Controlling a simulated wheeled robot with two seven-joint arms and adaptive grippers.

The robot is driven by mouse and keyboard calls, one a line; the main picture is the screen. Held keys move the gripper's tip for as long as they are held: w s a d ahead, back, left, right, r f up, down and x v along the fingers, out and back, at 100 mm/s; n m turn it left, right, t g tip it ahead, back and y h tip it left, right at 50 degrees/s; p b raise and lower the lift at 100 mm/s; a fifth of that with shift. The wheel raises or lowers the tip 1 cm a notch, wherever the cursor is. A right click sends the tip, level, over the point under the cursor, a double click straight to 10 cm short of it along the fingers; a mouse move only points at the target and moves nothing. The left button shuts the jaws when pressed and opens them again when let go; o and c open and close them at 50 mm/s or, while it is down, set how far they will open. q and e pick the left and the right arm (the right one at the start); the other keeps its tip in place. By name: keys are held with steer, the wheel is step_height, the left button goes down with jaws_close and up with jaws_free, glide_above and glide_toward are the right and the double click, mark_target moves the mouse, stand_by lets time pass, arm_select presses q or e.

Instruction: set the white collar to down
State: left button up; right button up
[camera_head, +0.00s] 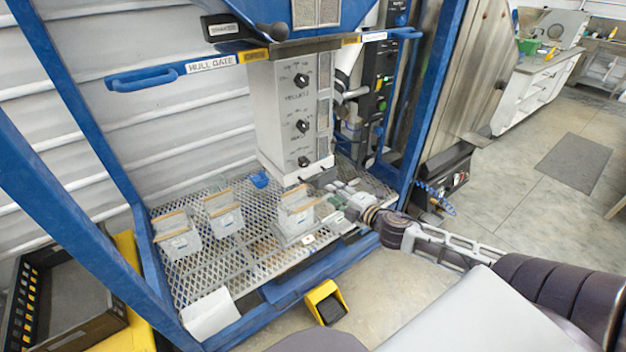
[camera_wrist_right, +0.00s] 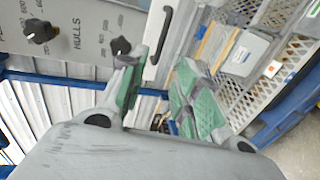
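The white collar (camera_head: 308,172) is a pale band around the bottom of the grey hopper chute (camera_head: 282,110). In the right wrist view, the white collar (camera_wrist_right: 154,66) runs along the chute's edge and carries a black bar handle (camera_wrist_right: 158,42). My right gripper (camera_head: 343,197) is below and to the right of the collar in the head view. In the right wrist view, its green-padded fingers (camera_wrist_right: 160,92) are spread apart with nothing between them. The left finger overlaps the area near the collar; I cannot tell if they touch. My left gripper is not in view.
Black knobs (camera_head: 302,126) line the chute's face. Grey bins (camera_head: 224,212) stand on the mesh deck (camera_head: 246,262) below. The blue frame (camera_head: 408,100) stands close to my right arm. A yellow pedal (camera_head: 326,301) is on the floor; open floor lies right.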

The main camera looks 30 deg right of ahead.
mark_target(313, 179)
steer(key=shift+x, duration=6.6)
steer(key=shift+d, duration=0.1)
steer(key=shift+c, duration=0.5)
jaws_close()
